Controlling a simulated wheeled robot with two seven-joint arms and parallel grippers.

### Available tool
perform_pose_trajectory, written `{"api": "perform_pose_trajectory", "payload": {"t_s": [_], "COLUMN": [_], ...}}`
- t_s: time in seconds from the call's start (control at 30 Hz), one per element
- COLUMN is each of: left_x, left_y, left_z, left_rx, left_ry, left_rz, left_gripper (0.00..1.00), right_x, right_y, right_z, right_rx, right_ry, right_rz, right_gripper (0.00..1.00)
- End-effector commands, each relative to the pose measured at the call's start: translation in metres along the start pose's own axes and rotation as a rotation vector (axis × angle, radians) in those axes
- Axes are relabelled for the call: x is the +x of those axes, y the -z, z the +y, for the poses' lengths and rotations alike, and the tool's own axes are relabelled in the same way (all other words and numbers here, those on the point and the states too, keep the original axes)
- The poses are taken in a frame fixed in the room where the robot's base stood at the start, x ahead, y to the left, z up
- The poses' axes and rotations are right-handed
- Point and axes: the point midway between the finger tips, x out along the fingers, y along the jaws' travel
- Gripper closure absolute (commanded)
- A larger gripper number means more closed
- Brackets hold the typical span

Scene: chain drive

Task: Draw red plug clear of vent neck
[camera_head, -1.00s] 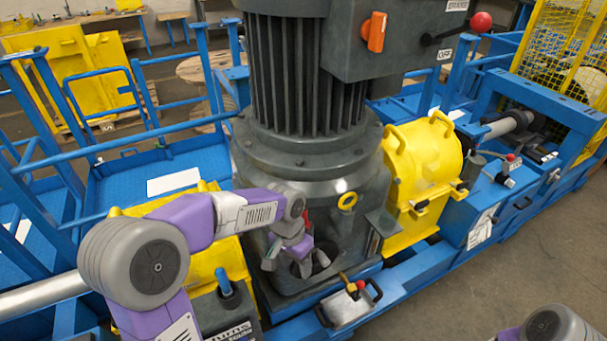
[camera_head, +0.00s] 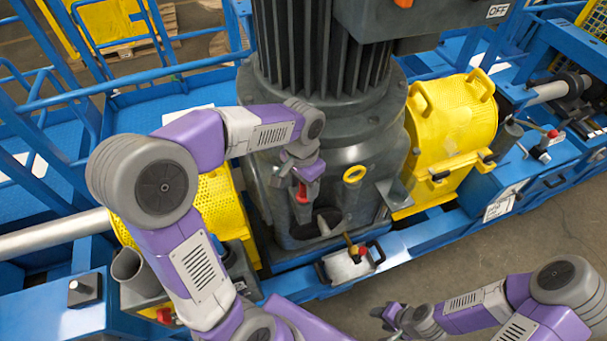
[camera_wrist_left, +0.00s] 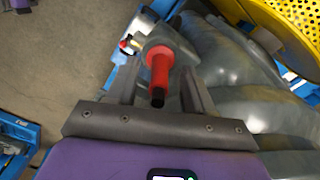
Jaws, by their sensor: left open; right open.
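The red plug (camera_wrist_left: 159,66) is a red cylinder with a black tip, standing in the grey vent neck (camera_wrist_left: 158,38) in the left wrist view. It also shows as a small red piece in the head view (camera_head: 302,194). My left gripper (camera_wrist_left: 160,88) is open, with one finger on each side of the plug; I cannot tell whether they touch it. In the head view my left gripper (camera_head: 302,190) is in front of the grey motor housing (camera_head: 350,150). My right gripper (camera_head: 392,314) is open and empty at the lower right, away from the plug.
A dark opening (camera_head: 326,222) is in the housing just below my left gripper. A yellow lifting ring (camera_head: 354,174) and a small box with a red knob (camera_head: 348,264) are nearby. Yellow guards (camera_head: 450,135) flank the housing.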

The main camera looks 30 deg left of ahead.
Motion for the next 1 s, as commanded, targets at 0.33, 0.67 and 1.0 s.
{"api": "perform_pose_trajectory", "payload": {"t_s": [0.33, 0.67, 1.0], "left_x": [0.0086, 0.0082, 0.0050], "left_y": [-0.0002, -0.0002, -0.0001], "left_z": [-0.0001, -0.0001, 0.0001], "left_rx": [0.000, 0.000, 0.000], "left_ry": [0.000, 0.000, 0.000], "left_rz": [0.000, 0.000, 0.000], "left_gripper": [0.48, 0.91, 1.00], "right_x": [0.0009, 0.0008, -0.0018], "right_y": [-0.0003, -0.0003, -0.0004], "right_z": [0.0002, 0.0003, -0.0007], "right_rx": [0.000, 0.000, 0.000], "right_ry": [0.000, 0.000, 0.000], "right_rz": [-0.001, -0.001, -0.001], "right_gripper": [0.54, 0.54, 0.54]}}
